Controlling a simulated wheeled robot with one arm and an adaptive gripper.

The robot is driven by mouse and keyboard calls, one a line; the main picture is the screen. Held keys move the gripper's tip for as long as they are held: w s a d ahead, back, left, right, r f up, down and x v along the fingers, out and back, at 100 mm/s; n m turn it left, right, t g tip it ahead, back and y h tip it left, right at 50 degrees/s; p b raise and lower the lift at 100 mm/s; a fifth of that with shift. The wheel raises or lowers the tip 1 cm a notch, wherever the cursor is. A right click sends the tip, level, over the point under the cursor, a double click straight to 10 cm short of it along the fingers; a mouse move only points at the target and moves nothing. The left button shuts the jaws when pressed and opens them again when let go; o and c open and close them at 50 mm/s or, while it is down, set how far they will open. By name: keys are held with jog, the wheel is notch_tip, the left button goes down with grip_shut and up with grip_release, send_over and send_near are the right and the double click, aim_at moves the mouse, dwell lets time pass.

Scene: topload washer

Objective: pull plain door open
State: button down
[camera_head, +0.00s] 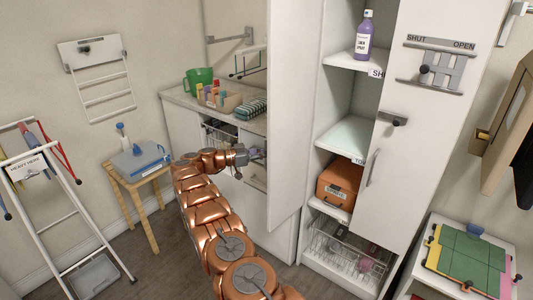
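A tall white cabinet has two doors. The plain door (292,110), with no lock or handle showing on the side I see, stands swung out on the left, leaving the left-hand shelves exposed. The other door (418,170) is closed on the right; it carries a SHUT/OPEN slide plate (437,66), a dark latch (393,118) and a bar handle (373,168). My copper arm reaches up from the bottom, and my gripper (255,154) is just left of the plain door, in front of the counter. Its fingers are small and partly unclear, so its opening and any contact cannot be told.
A counter (178,95) stands behind my gripper. A wooden stool (137,180) and ladder (65,215) are left; a low white table (445,283) is right.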

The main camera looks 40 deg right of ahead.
jog(key=shift+w+a, duration=0.2)
jog(key=c, duration=1.5)
grip_release()
jog(key=shift+a, duration=0.1)
jog(key=shift+c, duration=0.2)
jog(key=o, duration=0.3)
jog(key=shift+s+d, duration=0.15)
jog(key=shift+d, duration=0.05)
jog(key=shift+o, duration=0.2)
jog(key=shift+r, duration=0.15)
